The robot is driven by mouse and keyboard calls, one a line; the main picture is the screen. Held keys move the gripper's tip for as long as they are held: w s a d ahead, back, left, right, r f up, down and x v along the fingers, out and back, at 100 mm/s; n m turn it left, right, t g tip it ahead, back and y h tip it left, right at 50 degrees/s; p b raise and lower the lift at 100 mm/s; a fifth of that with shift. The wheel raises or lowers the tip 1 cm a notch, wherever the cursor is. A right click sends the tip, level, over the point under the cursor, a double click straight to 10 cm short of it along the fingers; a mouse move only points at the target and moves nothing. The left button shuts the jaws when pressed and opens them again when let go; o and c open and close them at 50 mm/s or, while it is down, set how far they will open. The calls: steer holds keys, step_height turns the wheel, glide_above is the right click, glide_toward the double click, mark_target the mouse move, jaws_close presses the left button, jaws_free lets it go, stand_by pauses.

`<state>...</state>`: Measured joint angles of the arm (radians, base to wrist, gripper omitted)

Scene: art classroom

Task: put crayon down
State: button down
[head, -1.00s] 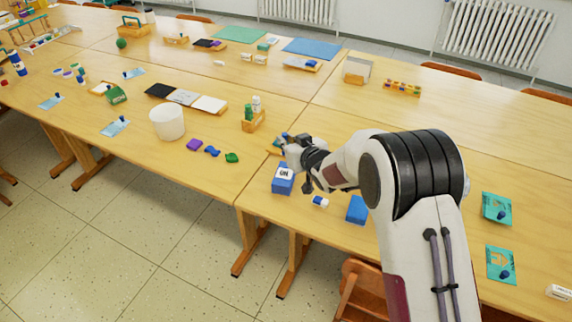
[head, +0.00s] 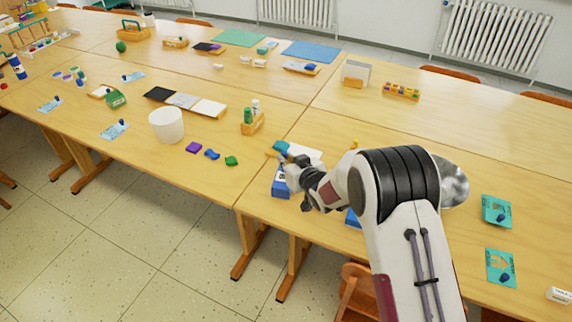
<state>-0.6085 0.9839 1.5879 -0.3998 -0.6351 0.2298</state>
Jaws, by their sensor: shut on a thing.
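My gripper (head: 287,160) is at the near side of the right-hand table, just above and behind the blue box (head: 280,187) with a white label. It is shut, with a small dark blue piece, apparently the crayon (head: 284,155), at its fingertips. The crayon is tiny here, and the gripper hides part of it; I cannot tell whether it touches anything below. A teal object (head: 281,146) lies just beyond the fingertips, on or beside a wooden holder (head: 270,153). A white sheet-like item (head: 306,153) lies beyond my wrist.
A second blue item (head: 353,217) is mostly hidden behind my arm. A wooden caddy with bottles (head: 252,124) stands to the left, beyond small purple, blue and green lumps (head: 232,161). A small yellow object (head: 355,143) lies beyond my arm.

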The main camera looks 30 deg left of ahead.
steer(key=shift+f, duration=1.15)
steer(key=shift+f, duration=0.2)
steer(key=c, duration=2.1)
jaws_free()
steer(key=shift+r, duration=0.25)
steer(key=v, duration=1.2)
